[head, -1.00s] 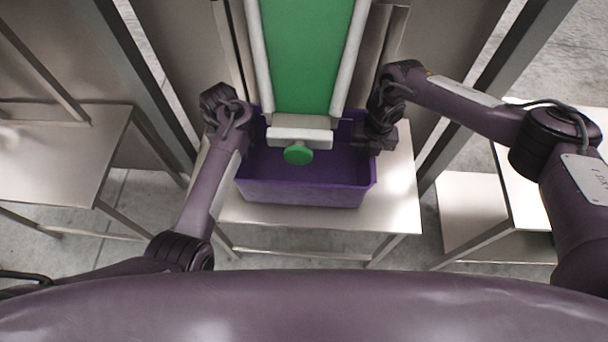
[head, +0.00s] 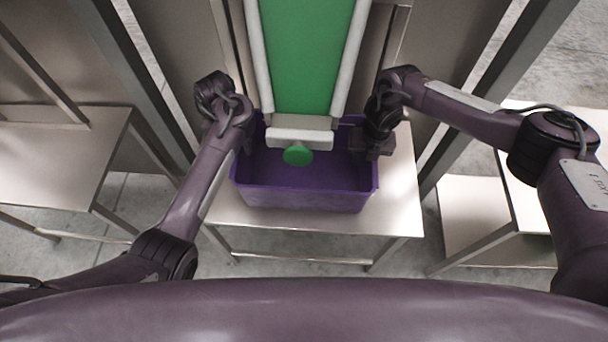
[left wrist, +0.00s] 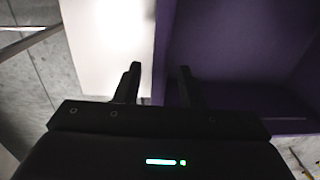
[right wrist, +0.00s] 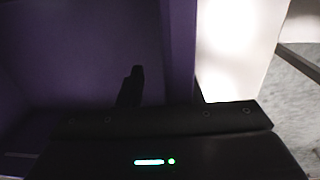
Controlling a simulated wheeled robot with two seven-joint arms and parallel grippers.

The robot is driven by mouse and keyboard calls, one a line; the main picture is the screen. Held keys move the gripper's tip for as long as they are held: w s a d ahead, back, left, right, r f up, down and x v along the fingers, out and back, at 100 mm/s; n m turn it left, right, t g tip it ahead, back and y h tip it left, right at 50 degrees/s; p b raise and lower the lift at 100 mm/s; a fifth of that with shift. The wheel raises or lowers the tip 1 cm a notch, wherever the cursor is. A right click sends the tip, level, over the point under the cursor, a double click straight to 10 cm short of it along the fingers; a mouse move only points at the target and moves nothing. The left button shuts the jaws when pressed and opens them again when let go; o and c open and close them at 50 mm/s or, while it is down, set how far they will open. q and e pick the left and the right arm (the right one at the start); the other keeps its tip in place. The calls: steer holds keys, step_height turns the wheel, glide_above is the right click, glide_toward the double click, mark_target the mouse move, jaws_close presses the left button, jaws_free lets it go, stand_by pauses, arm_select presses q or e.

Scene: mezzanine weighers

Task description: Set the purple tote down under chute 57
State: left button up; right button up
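The purple tote (head: 305,198) is upright over the pale table (head: 397,205), below the lower end of the green chute (head: 305,60). It appears to rest on the tabletop. No chute number shows. My left gripper (left wrist: 160,70) is open at the tote's left wall, one finger inside and one outside, with gaps beside the wall. The tote's left wall (left wrist: 163,40) shows between the fingers. My right gripper (head: 372,145) is at the tote's right wall (right wrist: 180,50). One finger shows inside, apart from the wall; the other is lost in the dark.
A white bar with a round green knob (head: 297,156) hangs at the chute's end, over the tote. Another table (head: 60,150) stands at left and one (head: 480,215) at right. Steel posts (head: 150,90) flank the chute. Bare tabletop shows in front of the tote.

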arm_select(q)
step_height(320, 180, up, 7)
steer(key=shift+a+r, duration=0.1)
steer(key=shift+r, duration=0.1)
arm_select(e)
step_height(320, 180, up, 12)
steer(key=shift+d, duration=0.3)
arm_select(q)
steer(key=shift+s, duration=0.1)
arm_select(e)
steer(key=shift+s, duration=0.1)
stand_by(0.4)
